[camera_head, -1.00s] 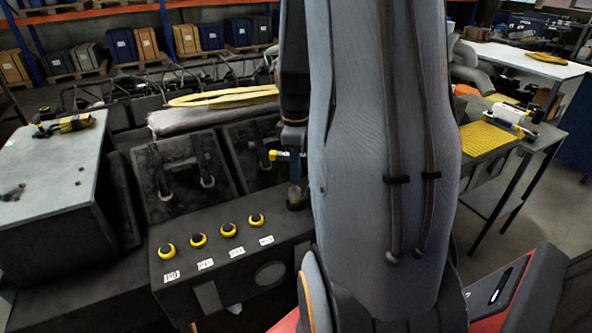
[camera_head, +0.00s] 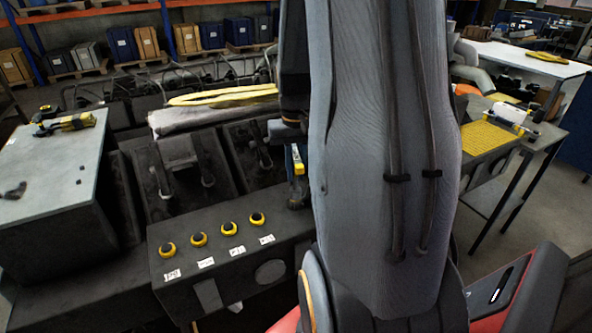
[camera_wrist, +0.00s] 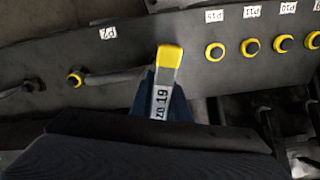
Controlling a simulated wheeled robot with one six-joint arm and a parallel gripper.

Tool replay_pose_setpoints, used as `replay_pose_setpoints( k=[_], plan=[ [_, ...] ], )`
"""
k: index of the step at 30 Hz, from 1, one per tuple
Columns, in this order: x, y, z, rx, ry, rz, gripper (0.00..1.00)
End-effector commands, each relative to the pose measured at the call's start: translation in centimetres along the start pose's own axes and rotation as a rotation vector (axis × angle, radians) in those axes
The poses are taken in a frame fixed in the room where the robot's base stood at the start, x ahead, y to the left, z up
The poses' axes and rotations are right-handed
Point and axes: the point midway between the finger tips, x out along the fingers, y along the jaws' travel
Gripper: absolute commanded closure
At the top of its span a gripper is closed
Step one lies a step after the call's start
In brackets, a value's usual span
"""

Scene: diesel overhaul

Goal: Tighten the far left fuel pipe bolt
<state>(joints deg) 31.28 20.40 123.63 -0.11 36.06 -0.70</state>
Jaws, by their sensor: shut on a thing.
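My gripper (camera_wrist: 160,106) is shut on a grey tool with a yellow end and dark printed characters (camera_wrist: 162,70). In the head view the tool's yellow end (camera_head: 299,168) shows beside my arm, above the dark engine block. In the wrist view a grey bar (camera_wrist: 118,77) runs left from beside the tool to a yellow-ringed bolt (camera_wrist: 75,78). Whether the bar belongs to the tool or is a pipe, I cannot tell. Several yellow-ringed bolts, one of them here (camera_wrist: 250,47), lie to the right. They also show in the head view (camera_head: 199,240). Any contact between tool and bolt is hidden.
The dark engine (camera_head: 225,290) fills the area in front of me. A grey table (camera_head: 50,165) with yellow-black tools stands at the left. A bench with a yellow mat (camera_head: 487,140) stands at the right, with open floor beyond it.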

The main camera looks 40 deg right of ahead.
Motion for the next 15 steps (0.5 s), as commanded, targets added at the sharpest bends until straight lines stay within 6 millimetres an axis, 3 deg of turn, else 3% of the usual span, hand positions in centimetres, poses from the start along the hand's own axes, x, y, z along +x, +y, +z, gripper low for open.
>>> replay_pose_setpoints(
  k=[15],
  plan=[
    [-0.02,-0.16,-0.17,0.639,0.004,-0.002,1.0]
  ],
)
